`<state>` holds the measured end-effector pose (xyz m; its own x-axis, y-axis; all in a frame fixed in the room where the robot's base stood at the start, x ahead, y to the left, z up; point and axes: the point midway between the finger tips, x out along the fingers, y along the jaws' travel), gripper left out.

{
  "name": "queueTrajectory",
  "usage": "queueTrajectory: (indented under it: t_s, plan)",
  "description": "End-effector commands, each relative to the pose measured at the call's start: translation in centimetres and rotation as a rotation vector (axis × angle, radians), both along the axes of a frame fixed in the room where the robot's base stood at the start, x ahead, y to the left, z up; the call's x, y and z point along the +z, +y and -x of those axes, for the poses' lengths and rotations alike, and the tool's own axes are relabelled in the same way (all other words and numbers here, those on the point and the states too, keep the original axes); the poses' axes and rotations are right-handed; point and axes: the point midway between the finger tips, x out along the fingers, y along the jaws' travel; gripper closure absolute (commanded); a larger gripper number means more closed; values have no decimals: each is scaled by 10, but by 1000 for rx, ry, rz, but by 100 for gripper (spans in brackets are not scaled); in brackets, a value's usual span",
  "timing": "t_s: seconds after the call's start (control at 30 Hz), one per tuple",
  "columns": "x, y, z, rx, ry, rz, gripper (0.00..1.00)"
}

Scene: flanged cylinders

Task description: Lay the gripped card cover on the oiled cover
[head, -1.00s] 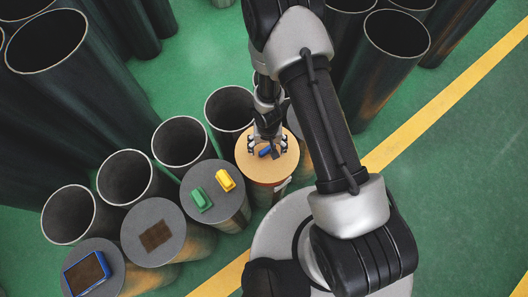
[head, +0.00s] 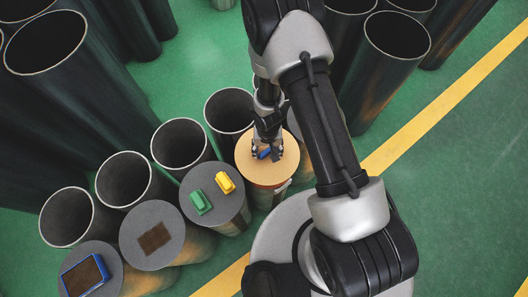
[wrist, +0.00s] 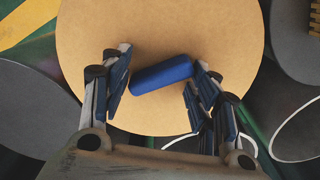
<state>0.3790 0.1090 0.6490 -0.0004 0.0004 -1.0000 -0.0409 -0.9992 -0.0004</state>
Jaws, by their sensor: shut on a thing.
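The card cover (head: 283,172) is a tan disc with a blue grip (head: 264,153) on its top, and it lies on a cylinder. My gripper (head: 266,151) is at this grip from above. In the wrist view my gripper (wrist: 161,70) has its fingers at both ends of the blue grip (wrist: 162,74), shut on it, over the tan card cover (wrist: 225,30). A grey cover (head: 177,222) with a dark brown square patch (head: 154,238) lies on a cylinder at the lower left. I cannot tell for sure whether it is the oiled one.
A grey cover (head: 228,210) with a green block (head: 201,201) and a yellow block (head: 225,182) stands beside the card cover. Another grey cover (head: 110,262) bears a blue-framed brown pad (head: 85,275). Open cylinders (head: 179,143) stand behind. Green floor is free at right.

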Motion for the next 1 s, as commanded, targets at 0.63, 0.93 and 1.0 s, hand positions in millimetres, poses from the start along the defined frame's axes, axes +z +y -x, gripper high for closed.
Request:
queueTrajectory:
  t_s: [0.63, 0.93, 1.0]
  plan:
    - [19, 0, 0, 0, 0, 0, 69]
    - [37, 0, 0, 0, 0, 0, 69]
    - [40, 0, 0, 1, 0, 0, 70]
